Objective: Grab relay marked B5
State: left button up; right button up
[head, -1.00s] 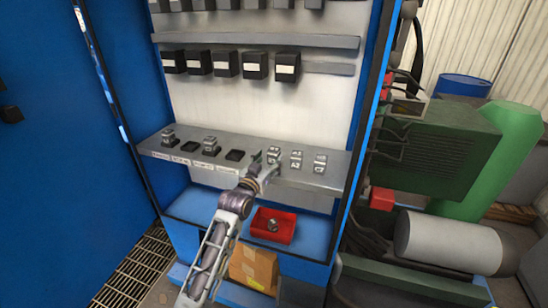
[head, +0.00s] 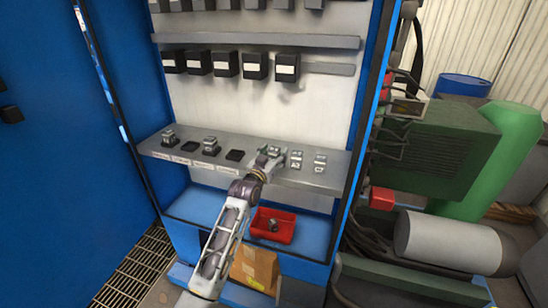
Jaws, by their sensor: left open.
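Small clear relays stand on the grey shelf (head: 338,178) of the blue cabinet. Three are grouped on the right. The right one (head: 320,163) seems marked C7 and the middle one (head: 296,159) seems marked A3, though the print is tiny. The left one of the three (head: 275,151) is partly hidden by my left gripper (head: 270,157), so its mark cannot be read. My left gripper is open with its fingers at this relay. I cannot tell whether they touch it. My right gripper is out of view.
Two more relays (head: 169,136) (head: 210,145) sit in black sockets at the shelf's left, beside empty sockets (head: 235,155). A red bin (head: 286,231) holding a small part is below, above a cardboard box (head: 266,268). Black units (head: 255,67) hang above.

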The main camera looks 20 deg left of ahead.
aim_at(274, 149)
pick_arm(q)
jog(key=shift+c, duration=0.5)
jog(key=c, duration=1)
jog(key=shift+c, duration=0.2)
jog(key=shift+r, duration=0.3)
notch_tip(274, 149, up, 9)
jog(key=shift+r, duration=0.2)
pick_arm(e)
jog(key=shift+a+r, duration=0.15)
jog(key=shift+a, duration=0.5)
